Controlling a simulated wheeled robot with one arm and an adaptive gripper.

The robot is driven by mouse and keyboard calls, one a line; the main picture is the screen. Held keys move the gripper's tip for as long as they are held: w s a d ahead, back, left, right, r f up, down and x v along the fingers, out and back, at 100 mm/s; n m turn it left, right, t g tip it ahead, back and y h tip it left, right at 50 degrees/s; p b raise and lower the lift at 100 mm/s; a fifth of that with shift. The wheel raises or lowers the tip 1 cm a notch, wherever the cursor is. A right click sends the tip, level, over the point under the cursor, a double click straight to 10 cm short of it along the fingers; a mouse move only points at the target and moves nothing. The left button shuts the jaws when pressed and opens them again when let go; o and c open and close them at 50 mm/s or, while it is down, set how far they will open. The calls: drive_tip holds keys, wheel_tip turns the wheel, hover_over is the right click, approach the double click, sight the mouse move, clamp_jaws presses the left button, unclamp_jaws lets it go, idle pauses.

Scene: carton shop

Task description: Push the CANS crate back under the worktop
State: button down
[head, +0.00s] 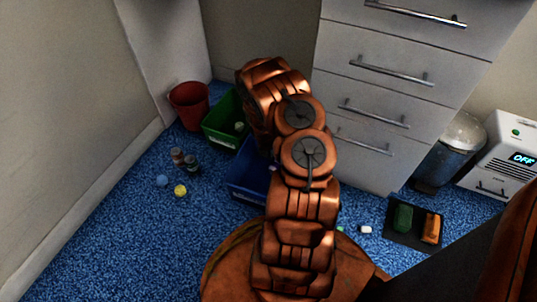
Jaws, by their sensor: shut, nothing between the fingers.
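Two crates stand on the blue carpet, and no label on either can be read. The green crate (217,131) is at the back, in front of the gap between the wall panel and the drawer unit. A small pale item shows inside it. The blue crate (243,185) is nearer to me and partly hidden by my arm. I cannot tell which one is the CANS crate. My arm rises through the middle of the picture and bends over the crates. My gripper is not visible. The worktop is out of view above.
A red bin (189,105) stands left of the green crate. Small cans (190,162), a blue ball (162,180) and a yellow ball (180,190) lie on the floor. The drawer unit (390,110) blocks the right. A dark tray (411,226) lies front right.

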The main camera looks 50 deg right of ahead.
sight(272, 162)
drive_tip(key=b+x, duration=0.1)
drive_tip(key=x, duration=0.2)
drive_tip(key=shift+b, duration=0.3)
drive_tip(key=shift+w+d+r+b, duration=0.15)
drive_tip(key=shift+w+d+b, duration=0.05)
drive_tip(key=shift+d, duration=0.35)
drive_tip(key=shift+w+d+r+b, duration=0.15)
drive_tip(key=shift+w+d, duration=0.05)
drive_tip(key=shift+d, duration=0.35)
drive_tip(key=shift+w+d+r+b, duration=0.1)
drive_tip(key=shift+d+b, duration=0.1)
drive_tip(key=shift+d, duration=0.15)
drive_tip(key=shift+w+d+b, duration=0.1)
drive_tip(key=shift+d+b, duration=0.05)
drive_tip(key=shift+d, duration=0.2)
drive_tip(key=shift+w+r, duration=0.1)
